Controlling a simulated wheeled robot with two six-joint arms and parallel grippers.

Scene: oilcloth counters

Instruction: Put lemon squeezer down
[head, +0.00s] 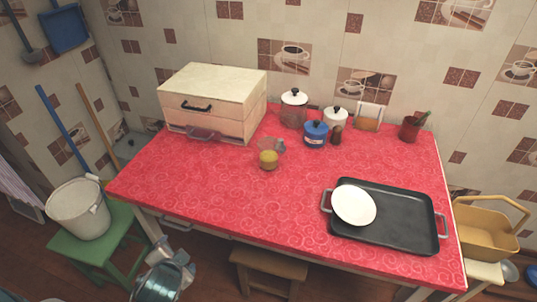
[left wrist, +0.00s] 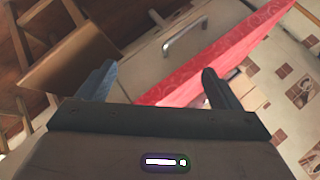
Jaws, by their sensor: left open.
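A small clear and yellow item (head: 268,159), which looks like the lemon squeezer, stands on the red table (head: 215,195) left of its middle. A greyish part sticks up at its right side; the details are too small to tell. My left gripper (left wrist: 158,70) is open, with nothing between its fingers in the left wrist view. There the red table edge (left wrist: 215,62) and a drawer handle (left wrist: 184,32) show beyond the fingers. In the head view my left arm is low, in front of the table's left part, apart from the squeezer. My right gripper is not in view.
A cream drawer box (head: 215,90) stands at the back left. Several pots, including a blue one (head: 315,133), stand at the back. A white plate (head: 354,206) rests on a black tray (head: 395,222) at right. A wooden stool (head: 268,265) stands in front. The table's front left is clear.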

